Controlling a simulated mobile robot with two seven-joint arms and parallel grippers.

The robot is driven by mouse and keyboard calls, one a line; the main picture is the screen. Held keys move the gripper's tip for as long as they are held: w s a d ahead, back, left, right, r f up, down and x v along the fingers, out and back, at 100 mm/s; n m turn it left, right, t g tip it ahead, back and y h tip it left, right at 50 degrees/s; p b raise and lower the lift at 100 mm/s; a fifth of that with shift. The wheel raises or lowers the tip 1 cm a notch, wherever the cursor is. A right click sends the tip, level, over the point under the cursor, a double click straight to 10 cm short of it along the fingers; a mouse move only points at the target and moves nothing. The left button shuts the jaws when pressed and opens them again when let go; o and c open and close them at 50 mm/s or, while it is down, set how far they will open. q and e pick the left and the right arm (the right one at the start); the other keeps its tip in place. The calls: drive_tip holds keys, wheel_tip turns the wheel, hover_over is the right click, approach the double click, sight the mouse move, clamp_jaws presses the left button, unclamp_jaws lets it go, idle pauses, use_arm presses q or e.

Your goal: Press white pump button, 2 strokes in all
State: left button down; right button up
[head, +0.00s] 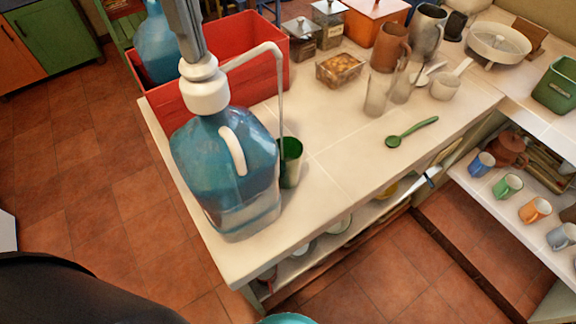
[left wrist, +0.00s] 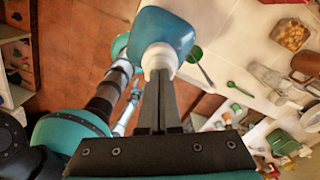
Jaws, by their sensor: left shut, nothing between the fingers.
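A large blue water bottle (head: 228,170) stands upright on the counter's near left corner. Its white pump (head: 204,88) sits on the neck, and a thin curved spout (head: 275,50) arches right and down over a green cup (head: 290,162). My left gripper (head: 192,52) comes from above, fingers together and empty, tips at the top of the white pump. The fingers hide the button's top, so I cannot tell how far it is pressed. In the left wrist view the shut fingers (left wrist: 158,82) point at the white pump (left wrist: 159,60) on the blue bottle (left wrist: 162,33).
A red crate (head: 262,50) with another blue bottle (head: 158,45) stands just behind. A green spoon (head: 412,132), a glass jar of snacks (head: 341,70) and jugs (head: 390,48) stand to the right. The counter (head: 335,170) between is clear.

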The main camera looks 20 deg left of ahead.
use_arm(q)
drive_tip(key=shift+r+p, duration=1)
drive_tip(key=shift+r, duration=0.8)
wheel_tip(320, 180, up, 6)
drive_tip(key=p, duration=0.3)
drive_tip(key=shift+p, duration=0.35)
